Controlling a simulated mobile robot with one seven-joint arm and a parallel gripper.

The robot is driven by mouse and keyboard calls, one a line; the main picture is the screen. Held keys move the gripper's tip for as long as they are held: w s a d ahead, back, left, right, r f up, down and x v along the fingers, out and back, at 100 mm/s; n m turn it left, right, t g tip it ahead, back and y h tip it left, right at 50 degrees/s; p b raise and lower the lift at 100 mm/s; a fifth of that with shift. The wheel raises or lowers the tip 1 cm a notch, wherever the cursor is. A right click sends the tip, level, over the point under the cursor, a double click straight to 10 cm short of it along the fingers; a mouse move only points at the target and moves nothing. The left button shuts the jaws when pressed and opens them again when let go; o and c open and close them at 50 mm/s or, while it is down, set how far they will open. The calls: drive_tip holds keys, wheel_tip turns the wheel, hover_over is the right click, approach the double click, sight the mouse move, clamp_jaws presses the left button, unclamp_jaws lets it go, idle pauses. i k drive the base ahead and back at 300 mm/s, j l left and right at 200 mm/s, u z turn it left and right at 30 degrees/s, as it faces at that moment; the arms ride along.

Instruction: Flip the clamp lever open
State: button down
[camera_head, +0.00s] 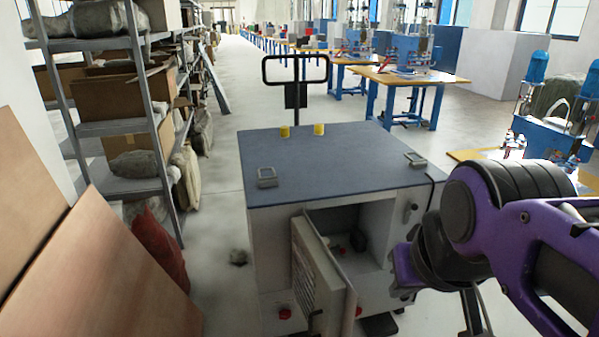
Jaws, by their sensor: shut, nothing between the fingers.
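My purple and black arm (483,215) reaches in from the right, in front of the right side of a grey cabinet with a blue-grey top (335,165). The fingers of my gripper cannot be made out; they are hidden behind the arm or outside the picture. I cannot clearly identify the clamp lever. A small red-handled part (383,64) shows on a far workbench, too small to tell what it is. Small red and white parts (515,143) also show on a blue machine at the right.
The cabinet door (318,275) hangs open toward me. Two yellow pieces (319,129) and two grey frame-like fittings (267,178) sit on its top. Shelving (118,128) and leaning brown boards (100,270) line the left.

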sight(343, 251)
drive_tip(key=i+l+z, duration=0.15)
drive_tip(key=z, duration=0.3)
drive_tip(key=i+l+z, duration=0.15)
drive_tip(key=z, duration=0.3)
drive_tip(key=i+l+z, duration=0.1)
drive_tip(key=z, duration=0.35)
drive_tip(key=i+z, duration=0.35)
drive_tip(key=i, duration=0.6)
drive_tip(key=i+u, duration=0.2)
drive_tip(key=u, duration=1.15)
drive_tip(key=i+u, duration=0.15)
drive_tip(key=u, duration=0.25)
drive_tip(key=i+u, duration=0.15)
drive_tip(key=u, duration=0.3)
drive_tip(key=k+l+u, duration=0.1)
drive_tip(key=l, duration=0.3)
drive_tip(key=k+l, duration=0.25)
drive_tip(key=k+l+u, duration=0.15)
drive_tip(key=l, duration=0.3)
drive_tip(key=k, duration=0.05)
